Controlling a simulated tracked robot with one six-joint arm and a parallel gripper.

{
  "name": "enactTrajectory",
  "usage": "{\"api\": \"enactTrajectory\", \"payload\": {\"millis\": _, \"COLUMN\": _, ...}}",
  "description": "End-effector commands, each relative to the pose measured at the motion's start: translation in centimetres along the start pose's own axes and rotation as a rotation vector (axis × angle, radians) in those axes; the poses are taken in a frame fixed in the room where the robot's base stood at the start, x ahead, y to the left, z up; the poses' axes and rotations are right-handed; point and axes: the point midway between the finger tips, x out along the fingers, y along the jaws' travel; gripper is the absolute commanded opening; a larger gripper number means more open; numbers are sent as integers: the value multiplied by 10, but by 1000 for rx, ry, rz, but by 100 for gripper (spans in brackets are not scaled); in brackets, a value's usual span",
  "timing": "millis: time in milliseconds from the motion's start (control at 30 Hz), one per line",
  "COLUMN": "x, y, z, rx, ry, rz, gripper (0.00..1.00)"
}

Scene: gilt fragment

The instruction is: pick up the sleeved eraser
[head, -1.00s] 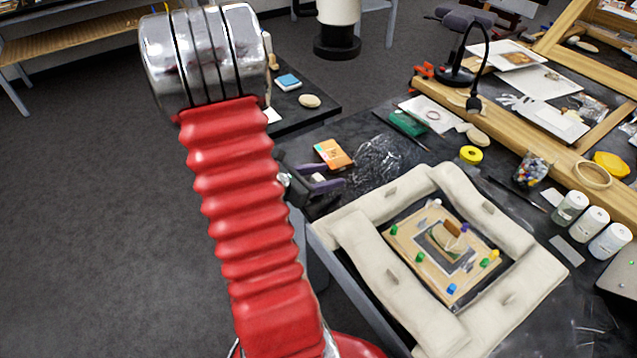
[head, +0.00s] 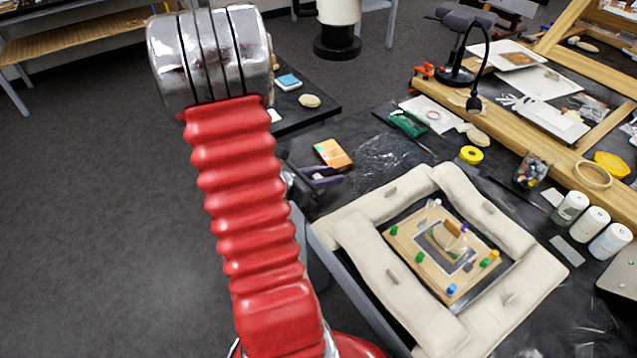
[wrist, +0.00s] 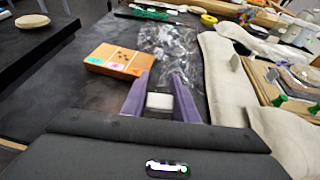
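The sleeved eraser (wrist: 159,102) shows in the wrist view as a small block with a whitish top and a greyer near side. My gripper (wrist: 163,76) has two purple fingers, one against each side of the block, with no clear gap, so it looks shut on it. In the head view my gripper (head: 328,175) is low at the left edge of the dark worktable, partly behind my red arm. The eraser cannot be made out there. Whether it still touches the table cannot be told.
An orange box (head: 333,154) lies just beyond the fingers, beside crumpled clear film (head: 384,152). To the right, pale padded cushions (head: 372,206) surround a wooden board (head: 402,240) with coloured pins. A lower side table (head: 318,105) stands behind.

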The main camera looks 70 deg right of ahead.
Motion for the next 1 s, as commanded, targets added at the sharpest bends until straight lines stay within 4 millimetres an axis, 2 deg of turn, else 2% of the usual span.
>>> {"api": "enactTrajectory", "payload": {"millis": 33, "x": 0, "y": 0, "z": 0, "rx": 0, "ry": 0, "rz": 0, "gripper": 23}}
{"api": "enactTrajectory", "payload": {"millis": 333, "x": 0, "y": 0, "z": 0, "rx": 0, "ry": 0, "rz": 0, "gripper": 2}}
{"api": "enactTrajectory", "payload": {"millis": 733, "x": -2, "y": 0, "z": 5, "rx": 1, "ry": -1, "rz": 0, "gripper": 2}}
{"api": "enactTrajectory", "payload": {"millis": 1000, "x": -12, "y": 0, "z": 29, "rx": 4, "ry": -2, "rz": 1, "gripper": 2}}
